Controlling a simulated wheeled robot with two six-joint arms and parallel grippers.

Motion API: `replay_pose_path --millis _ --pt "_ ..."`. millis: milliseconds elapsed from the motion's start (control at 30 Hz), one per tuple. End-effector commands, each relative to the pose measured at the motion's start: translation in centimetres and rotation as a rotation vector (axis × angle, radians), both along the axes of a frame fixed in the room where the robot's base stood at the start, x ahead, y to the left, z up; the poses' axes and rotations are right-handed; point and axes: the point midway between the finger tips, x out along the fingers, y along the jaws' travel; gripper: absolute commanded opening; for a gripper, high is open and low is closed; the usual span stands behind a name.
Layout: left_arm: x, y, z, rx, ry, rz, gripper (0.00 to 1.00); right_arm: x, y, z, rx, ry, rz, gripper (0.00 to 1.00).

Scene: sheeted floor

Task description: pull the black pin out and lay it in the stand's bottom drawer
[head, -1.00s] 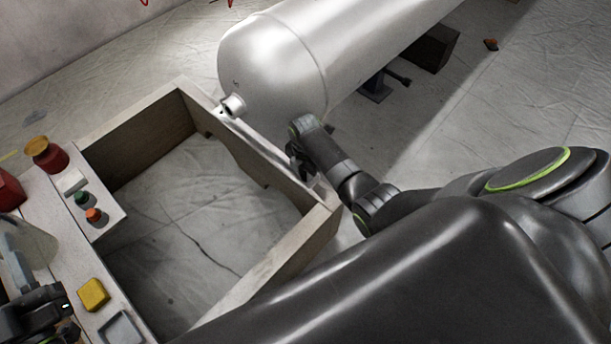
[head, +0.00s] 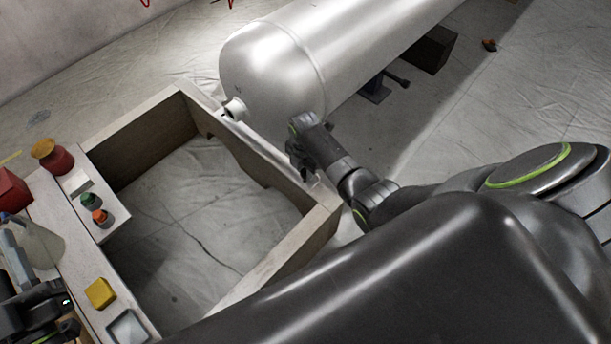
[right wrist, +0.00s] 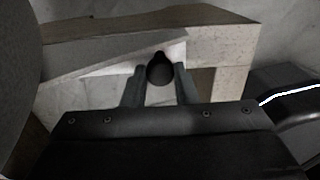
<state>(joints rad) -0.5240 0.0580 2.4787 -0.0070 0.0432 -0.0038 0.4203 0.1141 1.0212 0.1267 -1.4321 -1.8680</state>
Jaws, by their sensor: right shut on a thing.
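My right gripper (head: 297,158) is beside the far right wall of the wooden frame, close to the rounded end of the big silver tank. In the right wrist view its two fingers (right wrist: 160,85) are closed on a dark, round-ended thing (right wrist: 159,69), which looks like the black pin. Only its end shows, and I cannot tell whether it still sits in anything. In the head view the pin is hidden by the gripper and wrist. My left arm shows at the lower left edge; its jaws are not clear. I cannot make out a drawer.
The wooden frame (head: 262,152) surrounds an open space with sheeted floor below. On its left ledge are a yellow block (head: 100,292), a grey tray (head: 128,328), green and orange knobs (head: 99,216) and a red jar (head: 50,157). The silver tank (head: 268,75) fills the back.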

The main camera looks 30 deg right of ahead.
Motion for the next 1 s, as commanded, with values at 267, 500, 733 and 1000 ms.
replay_pose_path --millis 267,500,733,1000 --pt "0.0 0.0 1.0 0.000 0.000 0.000 0.34 0.0 0.0 0.9 0.000 0.000 0.000 0.00" --pt "0.0 0.0 1.7 0.000 0.000 0.000 0.34 0.0 0.0 1.5 0.000 0.000 0.000 0.00" --pt "0.0 0.0 2.4 0.000 0.000 0.000 0.34 0.0 0.0 2.1 0.000 0.000 0.000 0.00" --pt "0.0 0.0 2.7 0.000 0.000 0.000 0.34 0.0 0.0 2.3 0.000 0.000 0.000 0.00"
